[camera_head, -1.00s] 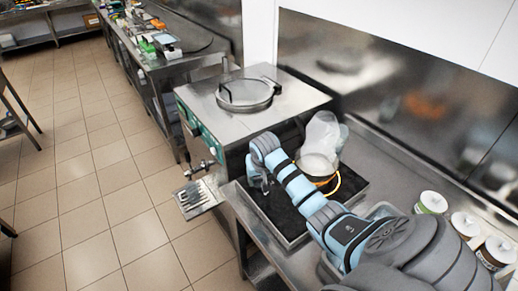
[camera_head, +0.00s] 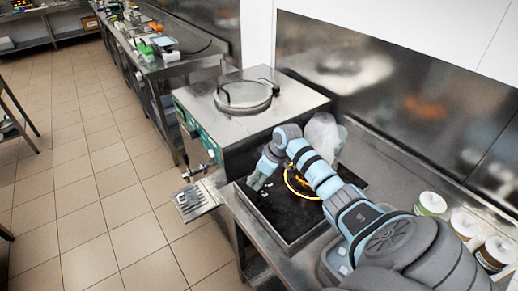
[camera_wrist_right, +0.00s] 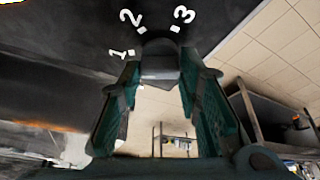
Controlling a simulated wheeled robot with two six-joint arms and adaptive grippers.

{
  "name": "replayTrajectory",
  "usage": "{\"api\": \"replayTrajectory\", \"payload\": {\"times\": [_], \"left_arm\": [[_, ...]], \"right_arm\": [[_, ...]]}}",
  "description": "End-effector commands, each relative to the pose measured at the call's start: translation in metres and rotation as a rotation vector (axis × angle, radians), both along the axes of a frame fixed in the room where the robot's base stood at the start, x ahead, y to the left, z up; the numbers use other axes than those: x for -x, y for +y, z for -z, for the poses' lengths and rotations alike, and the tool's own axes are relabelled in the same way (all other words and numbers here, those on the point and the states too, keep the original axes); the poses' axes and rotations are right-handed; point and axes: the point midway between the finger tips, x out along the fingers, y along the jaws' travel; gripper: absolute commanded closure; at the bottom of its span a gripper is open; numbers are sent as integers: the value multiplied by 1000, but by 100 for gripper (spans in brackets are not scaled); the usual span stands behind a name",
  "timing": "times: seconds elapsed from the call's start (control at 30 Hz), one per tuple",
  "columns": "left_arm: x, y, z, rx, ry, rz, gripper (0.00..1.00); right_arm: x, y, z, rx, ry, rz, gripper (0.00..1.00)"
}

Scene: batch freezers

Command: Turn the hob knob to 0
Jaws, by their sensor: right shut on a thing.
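The hob (camera_head: 288,228) is a black plate set in the steel counter, with a glowing orange ring (camera_head: 300,184) on it. My right gripper (camera_head: 258,182) is at the hob's left front part, beside small white marks. In the right wrist view the hob knob (camera_wrist_right: 160,62) is a dark grey block between the two green-padded fingers of the gripper (camera_wrist_right: 160,80), which is shut on it. White numbers 1, 2 and 3 show around the knob; no 0 is in view. I cannot tell which number the knob points to. My left gripper is out of view.
A steel batch freezer (camera_head: 250,120) with a round lid stands just left of the hob. A clear bag-like thing (camera_head: 322,132) is behind my right arm. Several tubs, one with a green label (camera_head: 430,204), stand on the counter at right. Tiled floor lies open at left.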

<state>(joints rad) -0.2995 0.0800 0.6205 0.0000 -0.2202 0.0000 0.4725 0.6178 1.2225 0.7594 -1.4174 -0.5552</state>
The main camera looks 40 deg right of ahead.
Motion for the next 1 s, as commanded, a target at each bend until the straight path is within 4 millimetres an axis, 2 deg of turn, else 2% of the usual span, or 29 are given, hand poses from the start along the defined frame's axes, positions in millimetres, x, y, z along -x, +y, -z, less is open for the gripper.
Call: {"api": "replayTrajectory", "payload": {"times": [0.47, 1.0], "left_arm": [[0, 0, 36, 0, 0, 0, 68], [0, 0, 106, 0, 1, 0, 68]], "right_arm": [[-3, -2, 5, -1, -5, -448, 96], [-5, -2, 7, 0, -5, -928, 96]]}}
